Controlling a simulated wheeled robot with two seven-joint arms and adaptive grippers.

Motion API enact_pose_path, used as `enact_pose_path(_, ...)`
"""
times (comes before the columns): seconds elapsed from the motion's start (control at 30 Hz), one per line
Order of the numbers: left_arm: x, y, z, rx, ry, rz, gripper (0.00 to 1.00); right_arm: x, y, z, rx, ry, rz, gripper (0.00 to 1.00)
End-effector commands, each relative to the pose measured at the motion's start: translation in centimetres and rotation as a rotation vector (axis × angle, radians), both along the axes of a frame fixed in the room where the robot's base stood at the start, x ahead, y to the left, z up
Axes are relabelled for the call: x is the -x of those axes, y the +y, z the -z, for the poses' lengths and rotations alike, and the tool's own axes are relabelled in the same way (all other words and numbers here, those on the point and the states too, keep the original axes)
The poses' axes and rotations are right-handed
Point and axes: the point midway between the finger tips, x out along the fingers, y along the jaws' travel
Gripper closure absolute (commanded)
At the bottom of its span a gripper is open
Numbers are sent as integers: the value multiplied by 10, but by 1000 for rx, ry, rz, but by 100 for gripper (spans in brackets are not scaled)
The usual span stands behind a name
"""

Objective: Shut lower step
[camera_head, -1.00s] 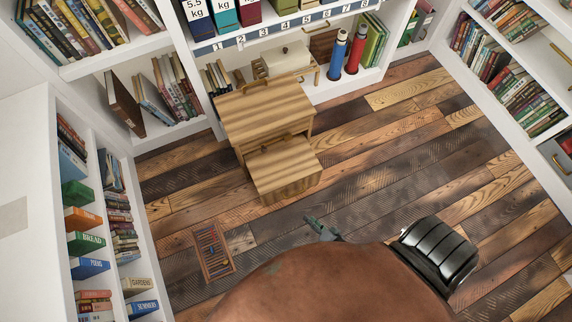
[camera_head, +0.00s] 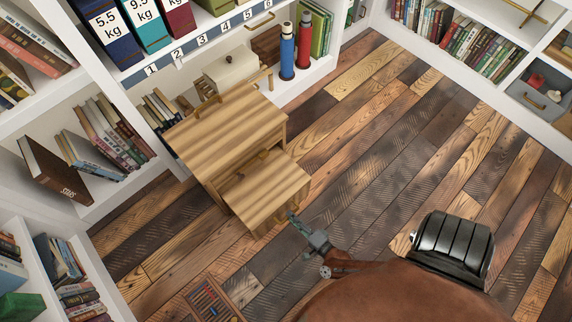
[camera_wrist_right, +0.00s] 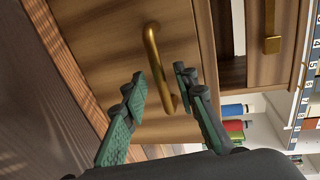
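The wooden step unit (camera_head: 225,130) stands against the shelves, with its lower step (camera_head: 262,190) protruding from the front. In the right wrist view, the lower step's front face (camera_wrist_right: 105,45) fills the upper left and carries a curved brass handle (camera_wrist_right: 153,50). My right gripper (camera_head: 293,218) is just in front of the lower step, near its front edge. In the right wrist view the green fingers of the right gripper (camera_wrist_right: 162,84) are apart, one on each side of the handle's lower part; contact cannot be told. My left gripper is not in view.
A second brass handle (camera_wrist_right: 272,25) shows on the recessed upper part. White shelves with books (camera_head: 105,140) line the left and back. A blue bottle (camera_head: 287,52) and a red bottle (camera_head: 304,45) stand right of the unit. A slatted tray (camera_head: 212,300) lies on the floor. Planks at right are clear.

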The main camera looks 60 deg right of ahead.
Motion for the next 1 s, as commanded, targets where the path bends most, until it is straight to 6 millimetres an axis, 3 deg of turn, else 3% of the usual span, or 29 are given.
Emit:
enact_pose_path(0.2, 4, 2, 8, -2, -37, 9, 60, -18, -5, 5, 1, 1, 0, 73)
enact_pose_path(0.5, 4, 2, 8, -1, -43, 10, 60, -20, -5, 4, 2, 0, 0, 74)
enact_pose_path(0.87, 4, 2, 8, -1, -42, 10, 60, -19, -5, 4, 2, 0, 0, 99)
enact_pose_path(1.0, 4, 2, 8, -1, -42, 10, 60, -19, -5, 4, 2, 0, 0, 100)
